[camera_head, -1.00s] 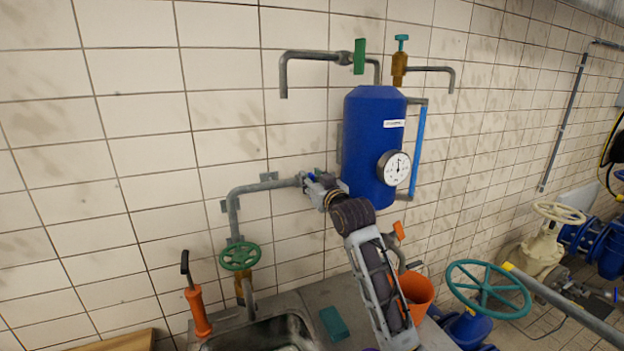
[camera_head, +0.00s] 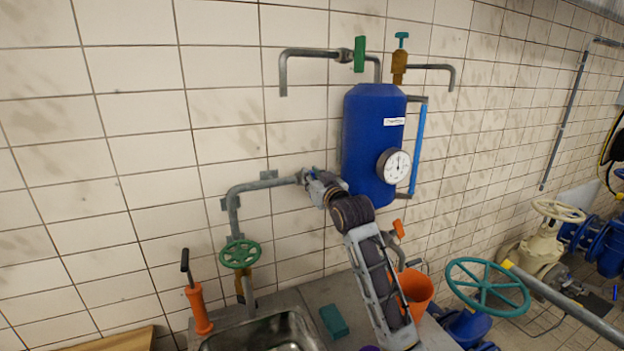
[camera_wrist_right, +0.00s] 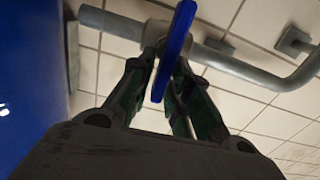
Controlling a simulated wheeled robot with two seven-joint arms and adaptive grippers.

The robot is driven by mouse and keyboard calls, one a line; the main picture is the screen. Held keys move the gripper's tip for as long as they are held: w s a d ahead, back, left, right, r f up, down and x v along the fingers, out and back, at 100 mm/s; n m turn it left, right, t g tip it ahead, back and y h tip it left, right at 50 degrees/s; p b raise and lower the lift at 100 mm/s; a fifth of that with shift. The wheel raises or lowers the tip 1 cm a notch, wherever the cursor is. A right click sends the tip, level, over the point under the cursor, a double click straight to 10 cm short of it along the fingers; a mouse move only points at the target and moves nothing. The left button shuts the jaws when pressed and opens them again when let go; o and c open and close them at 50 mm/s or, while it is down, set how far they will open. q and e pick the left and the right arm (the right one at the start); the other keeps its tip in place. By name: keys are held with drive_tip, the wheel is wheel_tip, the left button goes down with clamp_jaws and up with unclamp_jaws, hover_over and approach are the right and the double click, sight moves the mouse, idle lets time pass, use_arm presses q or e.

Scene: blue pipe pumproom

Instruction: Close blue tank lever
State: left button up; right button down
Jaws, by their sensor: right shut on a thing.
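The blue tank (camera_head: 370,140) hangs on the tiled wall in the head view, with a white label and a round gauge (camera_head: 393,166). A grey pipe (camera_head: 262,185) runs into its lower left side. My right gripper (camera_head: 313,180) is at this pipe, left of the tank's bottom. In the right wrist view the blue lever (camera_wrist_right: 174,45) stands at the grey pipe (camera_wrist_right: 240,65), and my right gripper's fingers (camera_wrist_right: 164,90) are shut on its lower end. In the head view the gripper and wrist mostly hide the lever. My left gripper is not in view.
A green handle (camera_head: 359,55) and a teal-topped valve (camera_head: 400,60) sit above the tank. A large teal handwheel (camera_head: 488,287) is right.

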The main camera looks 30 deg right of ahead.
drive_tip(key=c, duration=1.5)
unclamp_jaws()
drive_tip(key=shift+s, duration=0.1)
drive_tip(key=shift+s+a, duration=0.2)
drive_tip(key=shift+s, duration=2.75)
drive_tip(key=shift+s+a, duration=0.15)
drive_tip(key=shift+s, duration=2.8)
drive_tip(key=shift+f, duration=0.1)
